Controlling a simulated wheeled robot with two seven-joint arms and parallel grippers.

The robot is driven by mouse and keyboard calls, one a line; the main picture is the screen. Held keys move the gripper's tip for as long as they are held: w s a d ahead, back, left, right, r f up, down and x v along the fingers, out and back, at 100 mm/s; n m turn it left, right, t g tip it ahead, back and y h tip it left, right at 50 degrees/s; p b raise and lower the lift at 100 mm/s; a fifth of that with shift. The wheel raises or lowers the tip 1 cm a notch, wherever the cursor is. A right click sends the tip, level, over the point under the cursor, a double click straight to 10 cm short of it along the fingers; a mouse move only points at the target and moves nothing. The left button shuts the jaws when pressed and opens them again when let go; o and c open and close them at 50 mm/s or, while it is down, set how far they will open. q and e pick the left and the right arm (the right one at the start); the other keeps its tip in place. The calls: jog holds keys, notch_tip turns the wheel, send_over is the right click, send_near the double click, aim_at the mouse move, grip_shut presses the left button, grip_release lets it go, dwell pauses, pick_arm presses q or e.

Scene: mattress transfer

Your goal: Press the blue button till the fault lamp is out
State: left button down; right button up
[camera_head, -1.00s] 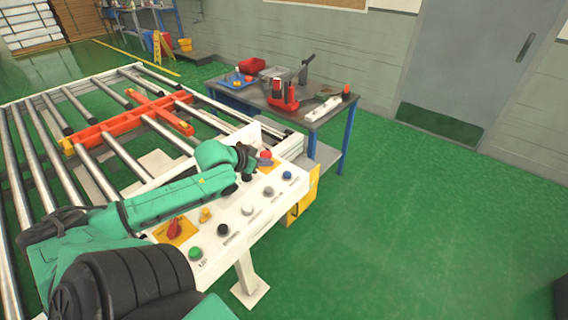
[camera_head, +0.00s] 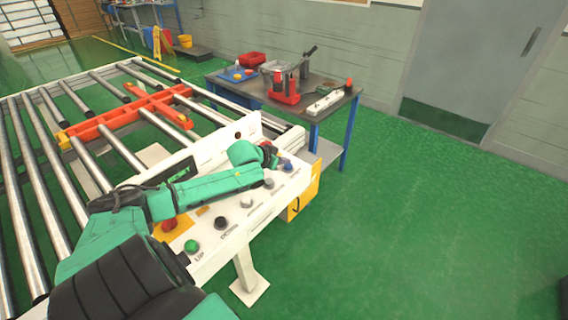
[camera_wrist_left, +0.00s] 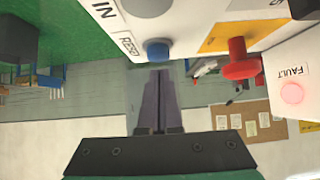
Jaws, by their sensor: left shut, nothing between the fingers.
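The blue button (camera_head: 285,166) sits at the far right end of the white control panel (camera_head: 228,233). It also shows in the left wrist view (camera_wrist_left: 157,50), beside a label reading RESET. The fault lamp (camera_wrist_left: 292,93), marked FAULT, looks lit pinkish red in that view. My left gripper (camera_head: 274,160) is shut and empty, just beside the blue button. In the left wrist view its fingertips (camera_wrist_left: 160,72) point at the button with little gap showing; I cannot tell whether they touch it. My right gripper is out of view.
A red mushroom knob (camera_wrist_left: 240,62) on a yellow plate is close beside the fingers. Grey, black and green buttons (camera_head: 192,246) line the panel. The roller conveyor (camera_head: 105,145) lies left. A workbench (camera_head: 338,108) stands behind. The green floor at right is clear.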

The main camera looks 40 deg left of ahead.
aim_at(286, 167)
pick_arm(q)
jog(key=shift+w+f, duration=0.1)
jog(key=shift+f, duration=0.45)
notch_tip(286, 167, down, 2)
jog(key=shift+d, duration=0.1)
